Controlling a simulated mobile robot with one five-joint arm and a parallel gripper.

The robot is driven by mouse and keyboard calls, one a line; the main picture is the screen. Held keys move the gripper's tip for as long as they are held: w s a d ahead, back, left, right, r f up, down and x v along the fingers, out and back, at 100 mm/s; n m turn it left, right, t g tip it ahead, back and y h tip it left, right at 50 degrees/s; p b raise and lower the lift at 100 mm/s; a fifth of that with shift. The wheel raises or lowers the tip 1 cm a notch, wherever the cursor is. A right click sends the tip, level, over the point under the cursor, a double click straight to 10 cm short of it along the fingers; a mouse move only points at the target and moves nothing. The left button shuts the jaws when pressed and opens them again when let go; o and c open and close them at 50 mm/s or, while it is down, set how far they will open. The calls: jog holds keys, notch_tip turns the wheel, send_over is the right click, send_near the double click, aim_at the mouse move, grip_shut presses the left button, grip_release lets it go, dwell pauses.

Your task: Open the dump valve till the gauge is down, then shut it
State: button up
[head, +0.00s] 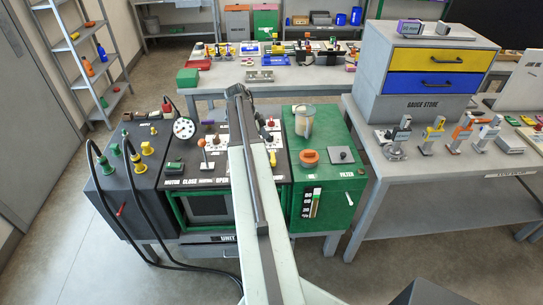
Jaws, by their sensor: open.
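A round white dial-like face (184,128) with dark marks stands at the back left of the dark control panel; it looks like the gauge, but its reading is too small to tell. An orange-topped lever (202,143) stands upright on the panel, behind the printed words CLOSE and OPEN. A red-topped control (270,124) shows just right of my arm. I cannot tell which control is the dump valve. My pale arm crosses the panel from the bottom and hides its middle. My gripper cannot be made out; the arm seems to hide it.
A green filter unit (340,196) with an orange knob (309,157) adjoins the panel. Black hoses (137,205) loop at the left unit. A grey bench (450,190) with several clamp-like tools stands right. Another table (305,77) stands behind. Floor at left is clear.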

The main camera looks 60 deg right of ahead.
aim_at(272, 157)
jog(key=b+x, duration=0.7)
jog(key=x, duration=0.1)
jog(key=shift+w+a+f, duration=0.1)
jog(key=shift+w+a, duration=0.05)
jog(key=shift+a, duration=0.05)
jog(key=c, duration=1.4)
